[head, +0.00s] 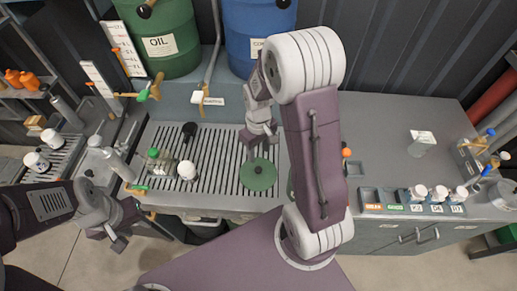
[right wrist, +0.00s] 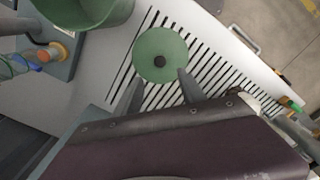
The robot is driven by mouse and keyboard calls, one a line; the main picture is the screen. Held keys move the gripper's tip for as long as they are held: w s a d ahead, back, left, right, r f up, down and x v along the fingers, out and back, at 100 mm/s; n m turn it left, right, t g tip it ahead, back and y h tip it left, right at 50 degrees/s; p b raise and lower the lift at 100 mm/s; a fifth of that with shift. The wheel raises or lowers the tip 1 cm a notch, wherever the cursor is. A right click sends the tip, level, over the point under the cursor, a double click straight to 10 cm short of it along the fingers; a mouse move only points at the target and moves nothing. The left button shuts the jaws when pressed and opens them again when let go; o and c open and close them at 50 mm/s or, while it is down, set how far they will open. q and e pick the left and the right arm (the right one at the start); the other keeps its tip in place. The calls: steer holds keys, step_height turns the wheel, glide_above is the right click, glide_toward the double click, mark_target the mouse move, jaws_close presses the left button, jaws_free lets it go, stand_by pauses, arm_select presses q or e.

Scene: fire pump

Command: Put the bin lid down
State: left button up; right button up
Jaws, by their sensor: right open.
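The bin lid, a green disc with a dark knob (head: 258,177), appears to lie flat on the slatted drain board. It also shows in the right wrist view (right wrist: 173,46), just beyond my fingertips. My right gripper (head: 258,148) is over the lid's far side. Its two fingers (right wrist: 160,88) are spread apart with nothing between them, and I cannot tell whether they touch the rim. A green bin (right wrist: 97,12) shows partly in the right wrist view; my right arm mostly hides it in the head view. My left gripper (head: 118,240) hangs at the lower left, away from the lid; its jaw opening is unclear.
The slatted drain board (head: 222,150) holds a green-capped bottle (head: 153,168), a white-capped jar (head: 187,172) and a dark round-headed item (head: 189,130) left of the lid. Green (head: 160,45) and blue (head: 250,20) drums stand behind. Small jars (head: 420,192) sit in trays at right.

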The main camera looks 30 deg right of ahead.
steer(key=shift+r, duration=0.55)
